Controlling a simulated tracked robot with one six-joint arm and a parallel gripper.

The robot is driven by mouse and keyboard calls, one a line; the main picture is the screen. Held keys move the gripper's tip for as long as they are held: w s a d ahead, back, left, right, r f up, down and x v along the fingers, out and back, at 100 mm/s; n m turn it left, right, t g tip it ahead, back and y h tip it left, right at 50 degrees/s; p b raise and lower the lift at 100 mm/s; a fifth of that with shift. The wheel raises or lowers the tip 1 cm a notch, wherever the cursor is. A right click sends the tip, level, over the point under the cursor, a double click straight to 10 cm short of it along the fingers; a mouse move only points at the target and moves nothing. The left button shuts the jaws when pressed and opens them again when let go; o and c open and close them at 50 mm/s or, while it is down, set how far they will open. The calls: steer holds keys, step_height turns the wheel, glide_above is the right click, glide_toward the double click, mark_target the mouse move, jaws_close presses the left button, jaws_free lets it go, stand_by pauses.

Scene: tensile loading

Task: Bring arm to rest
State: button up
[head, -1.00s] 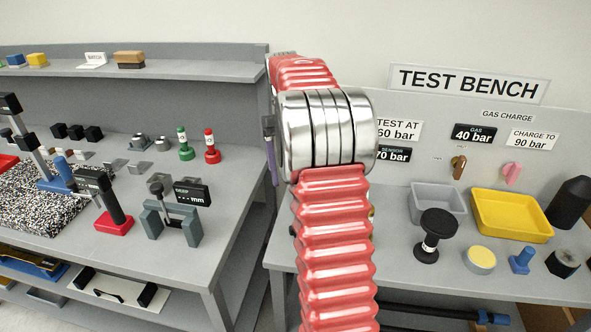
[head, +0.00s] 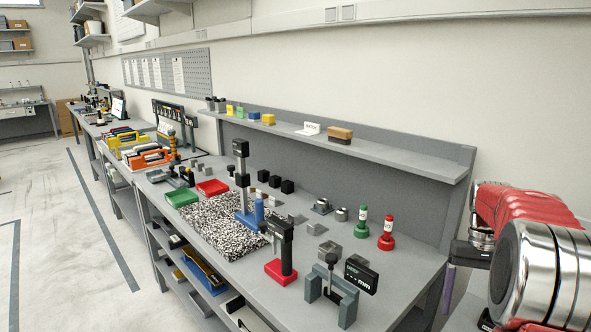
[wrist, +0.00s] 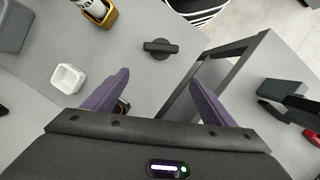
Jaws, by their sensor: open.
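My gripper (wrist: 160,78) shows in the wrist view with its two purple fingers spread apart and nothing between them. Past the fingers is a grey bench surface and its edge. In the head view my red arm with its silver joint is folded at the right edge. A purple finger (head: 448,289) hangs below it, beside the right end of the long bench. The rest of the gripper is mostly hidden or out of frame there.
In the wrist view a black knob (wrist: 160,48), a white cup (wrist: 68,80) and a yellow-brown holder (wrist: 98,13) are near the fingers. In the head view the long bench (head: 395,282) carries a speckled mat (head: 215,228), gauges and bottles. Open floor (head: 50,230) lies left.

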steer(key=s+a+r+n+t, duration=0.1)
steer(key=s+a+t, duration=0.2)
steer(key=a, duration=0.7)
steer(key=s+a+r+n+t, duration=0.2)
steer(key=s+a, duration=0.6)
steer(key=a, duration=0.2)
steer(key=s+a+r+n+t+h, duration=0.1)
steer(key=s+a, duration=0.4)
steer(key=a, duration=0.5)
steer(key=shift+s+r+n+t, duration=0.2)
steer(key=shift+r+n+t, duration=0.4)
steer(key=shift+t, duration=0.7)
